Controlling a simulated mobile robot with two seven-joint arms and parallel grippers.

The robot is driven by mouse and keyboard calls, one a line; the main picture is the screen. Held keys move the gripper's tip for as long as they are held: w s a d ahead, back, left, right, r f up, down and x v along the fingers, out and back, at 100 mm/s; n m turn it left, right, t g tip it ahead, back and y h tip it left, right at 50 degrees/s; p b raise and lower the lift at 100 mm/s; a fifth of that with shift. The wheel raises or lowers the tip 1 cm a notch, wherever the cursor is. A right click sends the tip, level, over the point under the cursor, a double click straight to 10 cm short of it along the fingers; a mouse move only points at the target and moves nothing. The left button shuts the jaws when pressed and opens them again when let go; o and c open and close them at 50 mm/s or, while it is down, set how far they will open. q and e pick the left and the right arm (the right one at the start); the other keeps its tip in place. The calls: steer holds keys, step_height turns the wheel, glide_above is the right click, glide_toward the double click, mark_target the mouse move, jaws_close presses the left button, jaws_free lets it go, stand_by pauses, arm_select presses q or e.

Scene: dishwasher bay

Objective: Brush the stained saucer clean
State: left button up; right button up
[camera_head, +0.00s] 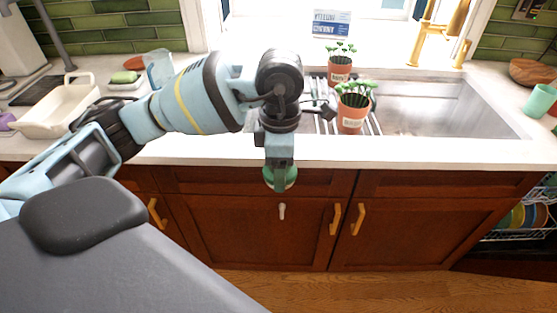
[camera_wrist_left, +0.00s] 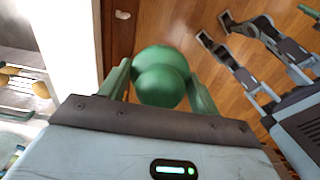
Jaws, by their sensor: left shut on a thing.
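My left gripper (camera_head: 280,172) points down in front of the cabinet doors, just off the counter's front edge. It is shut on a rounded green thing (camera_wrist_left: 160,78), which sits between the fingers in the left wrist view and below the jaws in the head view (camera_head: 288,178). I cannot tell whether this is the brush; no bristles show. I cannot pick out the stained saucer in either view. My right gripper does not show clearly in either view.
Two potted plants (camera_head: 351,112) stand by the sink (camera_head: 430,105). At left are a cream basin (camera_head: 60,108) and a green sponge (camera_head: 124,77) on a white dish. Coloured plates (camera_head: 518,217) stand in the rack at right. The counter edge (camera_head: 420,160) lies close behind my gripper.

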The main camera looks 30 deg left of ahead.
arm_select(q)
steer(key=m, duration=0.1)
steer(key=s+m, duration=0.1)
steer(key=m, duration=0.1)
steer(key=f+m, duration=0.1)
steer(key=m, duration=0.1)
steer(key=shift+s+d, duration=0.15)
steer(key=shift+d, duration=0.15)
steer(key=m, duration=0.2)
steer(key=s+f+m, duration=0.1)
steer(key=m, duration=0.3)
steer(key=shift+s+d+f, duration=0.25)
steer(key=shift+s+d, duration=0.05)
steer(key=shift+s, duration=0.1)
steer(key=s+f+m, duration=0.1)
steer(key=m, duration=0.3)
steer(key=s+d+f+m, duration=0.1)
steer(key=s+m, duration=0.1)
steer(key=m, duration=0.3)
steer(key=s+m, duration=0.1)
steer(key=m, duration=0.3)
steer(key=shift+s+d+f, duration=0.15)
steer(key=shift+s+f, duration=0.1)
steer(key=shift+f, duration=0.15)
